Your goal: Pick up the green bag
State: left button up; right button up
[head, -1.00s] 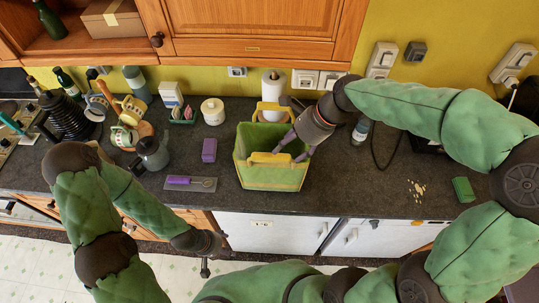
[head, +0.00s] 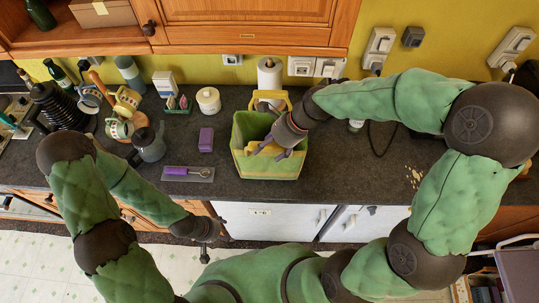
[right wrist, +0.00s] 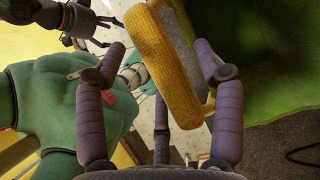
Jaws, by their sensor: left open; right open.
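The green bag (head: 255,167) stands upright on the dark counter, open at the top, with a yellow front handle (head: 262,149) and a yellow back handle (head: 271,97). My right gripper (head: 273,148) is open at the bag's front rim. In the right wrist view, the front handle (right wrist: 158,65) lies between its spread purple fingers (right wrist: 160,52); I cannot tell whether they touch it. The bag's green wall (right wrist: 262,70) fills the right of that view. My left gripper (head: 207,247) is open and empty, low in front of the counter, away from the bag.
A purple block (head: 206,139) and a purple-handled tool on a grey board (head: 187,174) lie left of the bag. A paper roll (head: 269,75) stands behind it. A kettle (head: 149,145) and mugs are further left. Wooden cabinets (head: 245,37) hang above. Crumbs (head: 414,176) lie right.

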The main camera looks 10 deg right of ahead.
jog(key=shift+w+a+f, duration=0.15)
jog(key=shift+a+f, duration=0.05)
jog(key=shift+f, duration=0.25)
grip_shut()
jog(key=shift+r, duration=0.1)
